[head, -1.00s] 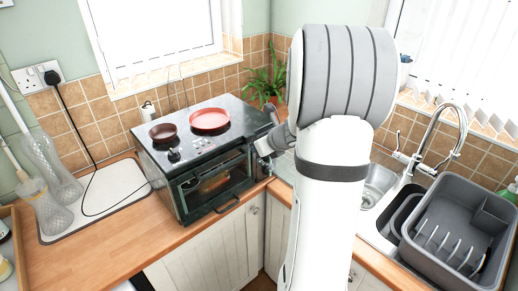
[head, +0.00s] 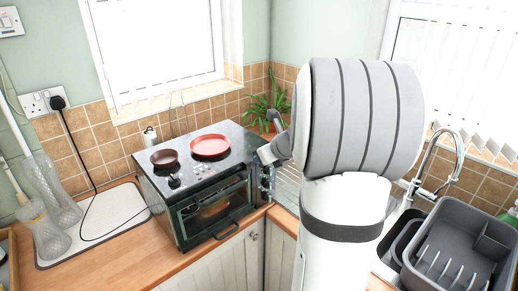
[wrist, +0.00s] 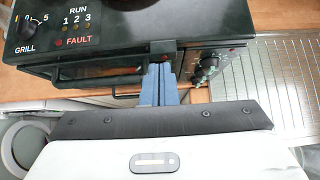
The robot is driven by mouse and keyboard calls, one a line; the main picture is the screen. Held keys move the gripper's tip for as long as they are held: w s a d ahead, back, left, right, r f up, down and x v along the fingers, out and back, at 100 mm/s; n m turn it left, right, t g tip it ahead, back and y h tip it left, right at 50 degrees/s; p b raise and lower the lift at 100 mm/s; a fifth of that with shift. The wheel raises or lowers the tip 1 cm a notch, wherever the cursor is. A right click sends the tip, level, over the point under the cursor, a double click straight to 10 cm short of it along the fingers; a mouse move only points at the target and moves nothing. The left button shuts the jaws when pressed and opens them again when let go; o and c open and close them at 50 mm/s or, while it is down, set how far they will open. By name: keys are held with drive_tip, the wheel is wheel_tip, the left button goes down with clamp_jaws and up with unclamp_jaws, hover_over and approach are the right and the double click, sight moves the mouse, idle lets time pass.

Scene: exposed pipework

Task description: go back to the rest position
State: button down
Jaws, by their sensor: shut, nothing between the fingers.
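My gripper (wrist: 158,78) shows in the wrist view as two blue-grey fingers pressed together, with nothing between them. Its tips point at the front edge of a dark tabletop oven (wrist: 110,42), beside its control knobs. I cannot tell whether they touch it. In the head view my white and grey arm stands large in the right middle, and its far end is by the right side of the oven (head: 180,184). The fingertips cannot be made out there.
A red pan (head: 210,146) and a small brown pan (head: 164,158) sit on the oven. A ribbed metal drainer (wrist: 268,82) lies right of it. A grey dish rack (head: 455,244) stands far right. A potted plant (head: 262,108) is in the corner.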

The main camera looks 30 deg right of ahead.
drive_tip(key=r, duration=0.2)
drive_tip(key=shift+w+a+r, duration=0.15)
drive_tip(key=shift+w+r, duration=0.15)
drive_tip(key=shift+r, duration=0.05)
drive_tip(key=s+a+f+n+g+b, duration=0.35)
drive_tip(key=s+a+n, duration=0.75)
drive_tip(key=a+n, duration=0.5)
drive_tip(key=s+a+f+n+g+h+b, duration=0.1)
drive_tip(key=s+f+n, duration=0.1)
drive_tip(key=s+n, duration=0.5)
drive_tip(key=s+a+f+n+g+h+b, duration=0.1)
drive_tip(key=s+f+n, duration=0.1)
drive_tip(key=s+n, duration=0.6)
drive_tip(key=shift+a+n, duration=0.3)
drive_tip(key=shift+n, duration=1)
drive_tip(key=shift+w+g, duration=0.1)
drive_tip(key=shift+g, duration=0.15)
